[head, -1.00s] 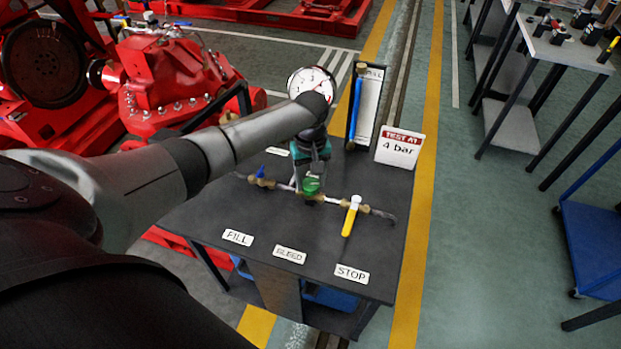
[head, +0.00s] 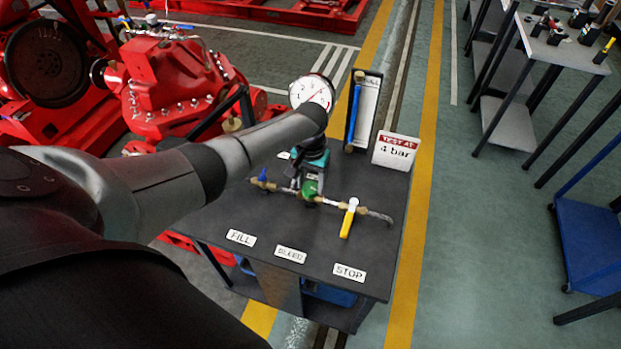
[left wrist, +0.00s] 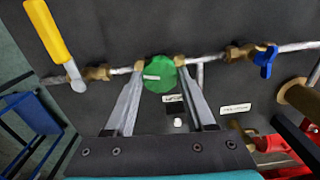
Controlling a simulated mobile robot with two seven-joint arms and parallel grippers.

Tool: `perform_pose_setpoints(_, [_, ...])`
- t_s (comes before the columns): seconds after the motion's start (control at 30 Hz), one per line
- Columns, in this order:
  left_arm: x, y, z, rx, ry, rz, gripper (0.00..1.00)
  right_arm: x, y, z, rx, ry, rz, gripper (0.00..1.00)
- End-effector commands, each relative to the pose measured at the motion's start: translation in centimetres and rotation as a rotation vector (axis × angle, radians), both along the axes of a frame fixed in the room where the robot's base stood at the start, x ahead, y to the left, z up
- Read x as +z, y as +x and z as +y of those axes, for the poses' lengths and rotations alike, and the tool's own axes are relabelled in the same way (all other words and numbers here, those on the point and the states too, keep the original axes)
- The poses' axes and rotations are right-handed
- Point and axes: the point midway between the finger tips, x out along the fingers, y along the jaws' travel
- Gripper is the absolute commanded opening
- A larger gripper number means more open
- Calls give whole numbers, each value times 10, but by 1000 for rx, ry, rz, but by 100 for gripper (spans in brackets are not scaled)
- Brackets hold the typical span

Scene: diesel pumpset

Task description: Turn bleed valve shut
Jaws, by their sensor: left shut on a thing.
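The green round knob (head: 309,192) of the bleed valve sits in the middle of the brass pipe line on the dark bench top, in line with the BLEED label (head: 290,255). My left gripper (head: 308,187) reaches down to it and is shut on it. In the left wrist view the two fingers (left wrist: 159,71) lie on either side of the green knob (left wrist: 158,77), which has a pale mark across its face. The arm and gripper body hide part of the pipe behind. My right gripper does not show.
A yellow lever valve (head: 349,218) stands right of the knob and a small blue valve (head: 263,174) left of it. A pressure gauge (head: 312,92), a sight tube panel (head: 364,108) and a "TEST AT 4 bar" sign (head: 395,150) stand behind.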

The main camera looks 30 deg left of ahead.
Motion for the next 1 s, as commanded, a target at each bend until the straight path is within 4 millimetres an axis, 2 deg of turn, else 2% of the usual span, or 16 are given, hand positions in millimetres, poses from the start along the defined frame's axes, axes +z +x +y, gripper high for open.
perform_pose_setpoints(0.4, [1, 0, -1, -397, 0, 0, 0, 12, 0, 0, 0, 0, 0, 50])
perform_pose_setpoints(1.0, [0, 1, -1, -962, -1, -3, 0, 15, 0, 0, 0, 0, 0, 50])
